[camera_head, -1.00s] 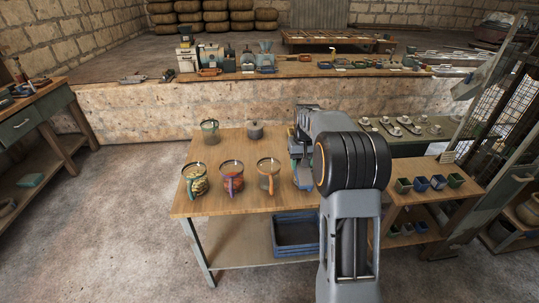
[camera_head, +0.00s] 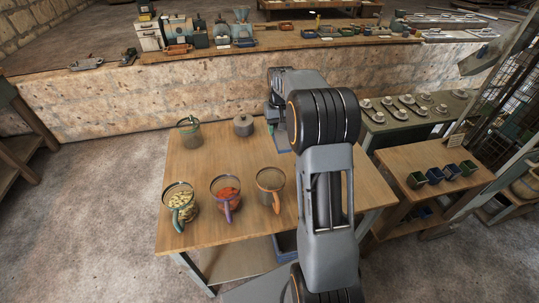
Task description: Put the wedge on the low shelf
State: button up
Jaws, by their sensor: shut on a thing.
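My gripper (camera_head: 273,127) is over the back of the wooden table, largely hidden behind my own arm. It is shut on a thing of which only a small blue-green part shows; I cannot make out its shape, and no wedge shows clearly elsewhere. A low shelf (camera_head: 228,265) runs under the wooden table, with a blue tray (camera_head: 285,246) on it, mostly hidden.
The wooden table (camera_head: 180,155) carries a jar of pale pieces (camera_head: 183,205), a jar of red contents (camera_head: 226,192), an empty-looking jar (camera_head: 270,188), a green-handled jar (camera_head: 190,132) and a lidded grey pot (camera_head: 243,125). A side table (camera_head: 400,160) with small pots stands at right.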

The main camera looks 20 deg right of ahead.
notch_tip(320, 180, down, 16)
jog(key=shift+f+p, duration=0.15)
jog(key=shift+p, duration=0.4)
jog(key=shift+d, duration=0.1)
jog(key=shift+f, duration=0.2)
jog(key=o, duration=1.1)
jog(key=shift+r, duration=0.1)
jog(key=shift+c, duration=0.2)
